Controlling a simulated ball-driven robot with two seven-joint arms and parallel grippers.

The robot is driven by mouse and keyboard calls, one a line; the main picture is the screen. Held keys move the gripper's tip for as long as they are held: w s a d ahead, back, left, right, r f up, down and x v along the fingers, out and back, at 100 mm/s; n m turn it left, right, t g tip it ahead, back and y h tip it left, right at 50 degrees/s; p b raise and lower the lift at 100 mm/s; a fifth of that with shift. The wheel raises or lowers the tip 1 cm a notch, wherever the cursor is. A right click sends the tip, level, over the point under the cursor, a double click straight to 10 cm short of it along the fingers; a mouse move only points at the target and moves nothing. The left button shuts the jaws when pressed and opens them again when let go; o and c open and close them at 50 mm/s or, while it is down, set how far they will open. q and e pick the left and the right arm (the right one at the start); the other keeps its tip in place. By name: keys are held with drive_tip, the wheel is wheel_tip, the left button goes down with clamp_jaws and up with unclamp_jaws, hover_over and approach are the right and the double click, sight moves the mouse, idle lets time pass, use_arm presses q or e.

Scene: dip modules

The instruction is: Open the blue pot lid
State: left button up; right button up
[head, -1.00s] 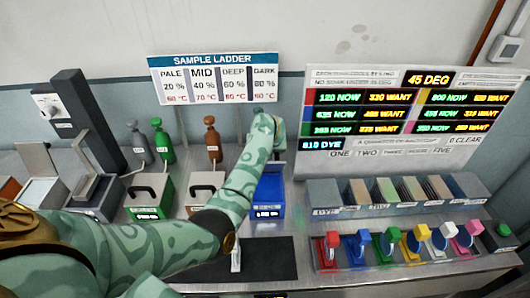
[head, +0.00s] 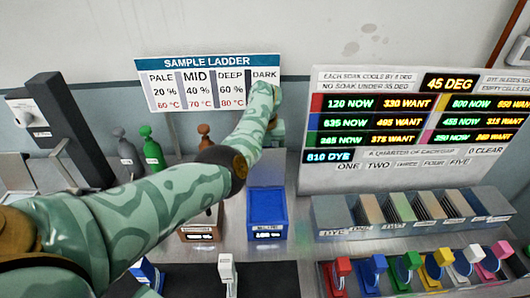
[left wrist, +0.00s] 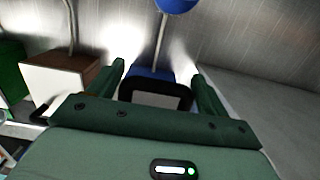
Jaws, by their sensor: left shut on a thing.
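The blue pot (head: 267,212) stands at the back of the metal counter, in the middle of the head view. A duller blue panel (head: 267,170), seemingly its lid, stands raised at its rear. My left gripper (head: 275,133) is above and behind the pot, with its fingertips largely hidden by my arm. In the left wrist view, my left gripper (left wrist: 158,72) has a finger on each side of the lid's black handle (left wrist: 155,92) and is shut on it. A blue surface (left wrist: 152,74) shows just beyond the handle. My right gripper is not in view.
A brown-fronted pot (head: 198,233) stands left of the blue one. Green (head: 152,150) and brown bottles (head: 204,138) stand behind. A slotted rack (head: 345,215) and several coloured-handled modules (head: 370,270) are at the right. A dark mat (head: 270,275) lies in front.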

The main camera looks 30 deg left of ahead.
use_arm(q)
drive_tip(key=shift+w+a+f, duration=0.1)
drive_tip(key=shift+w+f, duration=0.05)
idle(0.4)
drive_tip(key=o, duration=1.2)
drive_tip(key=shift+o, duration=0.5)
drive_tip(key=shift+w, duration=0.15)
wheel_tip(320, 180, up, 16)
drive_tip(key=s+p, duration=0.1)
drive_tip(key=p, duration=0.3)
drive_tip(key=shift+s+d, duration=0.15)
drive_tip(key=shift+d, duration=0.2)
